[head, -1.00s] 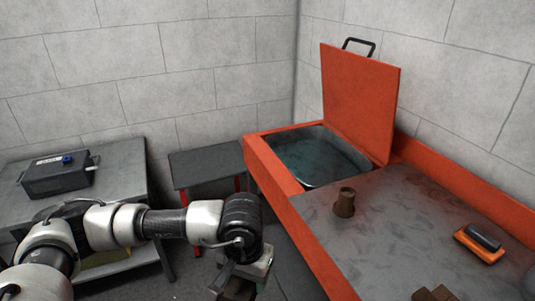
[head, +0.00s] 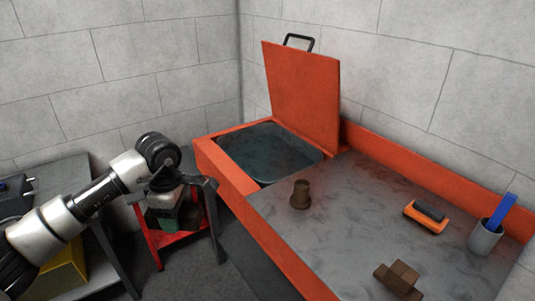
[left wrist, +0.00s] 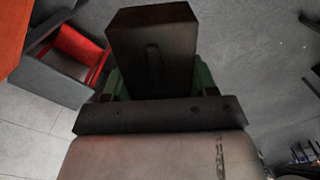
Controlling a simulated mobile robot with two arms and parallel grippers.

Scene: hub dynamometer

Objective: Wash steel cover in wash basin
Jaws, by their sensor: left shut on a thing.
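My left gripper (head: 182,213) is shut on a dark brown, box-shaped piece, which looks like the steel cover (left wrist: 152,45). In the head view the piece is dark and mostly hidden by the gripper and arm. In the left wrist view it sits between the green finger pads, beyond the gripper body. The wash basin (head: 222,178) is red with its lid (head: 302,95) standing open. Dark liquid (head: 268,150) shows inside. The gripper is outside the basin, in front of its left end and apart from it. My right gripper is not in view.
On the grey worktop beside the basin are a brown stepped cylinder (head: 301,195), an orange brush (head: 428,217), a grey cup (head: 484,238) with a blue tool, and brown blocks (head: 399,279). A dark box (head: 12,195) is on the left table. A small table stands behind my gripper.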

